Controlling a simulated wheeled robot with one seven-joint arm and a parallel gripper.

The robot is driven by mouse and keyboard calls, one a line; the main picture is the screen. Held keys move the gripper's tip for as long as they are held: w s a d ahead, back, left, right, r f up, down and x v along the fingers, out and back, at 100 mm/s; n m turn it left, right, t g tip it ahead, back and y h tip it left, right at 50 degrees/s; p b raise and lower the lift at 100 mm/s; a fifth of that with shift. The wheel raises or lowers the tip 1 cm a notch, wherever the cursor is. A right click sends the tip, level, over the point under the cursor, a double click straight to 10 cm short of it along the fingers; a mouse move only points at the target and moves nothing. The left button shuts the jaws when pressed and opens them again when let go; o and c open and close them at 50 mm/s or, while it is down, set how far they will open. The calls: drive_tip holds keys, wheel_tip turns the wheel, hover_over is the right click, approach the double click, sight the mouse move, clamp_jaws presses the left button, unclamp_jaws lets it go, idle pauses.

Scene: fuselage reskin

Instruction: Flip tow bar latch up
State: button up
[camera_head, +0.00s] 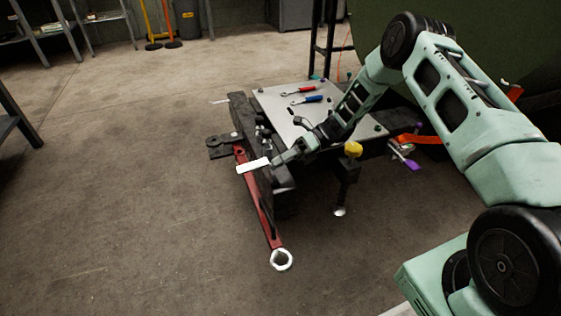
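The red tow bar (261,211) slants down from the dark front beam of a low cart, its silver ring end (281,260) toward the bottom of the view. My gripper (273,162) is over the bar's upper part at the cart's front edge. A white flat piece (252,166) lies across the bar right at the fingertips. I cannot tell if it is the latch or if the fingers touch it. The finger gap is too small to make out. A dark grey bracket (222,143) sticks out left of the bar's upper end.
The cart's metal top (275,97) holds a red-handled tool (298,91) and a blue-handled tool (307,100). A yellow knob (353,149) tops a post on its near side. A purple-handled item (411,164) is at right. The floor left and in front is clear.

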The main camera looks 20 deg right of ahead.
clamp_jaws()
drive_tip(key=shift+d+f+y, duration=0.25)
drive_tip(key=shift+d+y, duration=0.15)
drive_tip(key=shift+y, duration=0.3)
drive_tip(key=shift+o, duration=0.5)
unclamp_jaws()
drive_tip(key=shift+d, duration=0.1)
drive_tip(key=w+d+r+p, duration=0.1)
drive_tip(key=d+p, duration=0.1)
drive_tip(key=d, duration=0.6)
drive_tip(key=w+d+p, duration=0.1)
drive_tip(key=d+p, duration=0.1)
drive_tip(key=d, duration=0.7)
drive_tip(key=shift+w+r, duration=0.35)
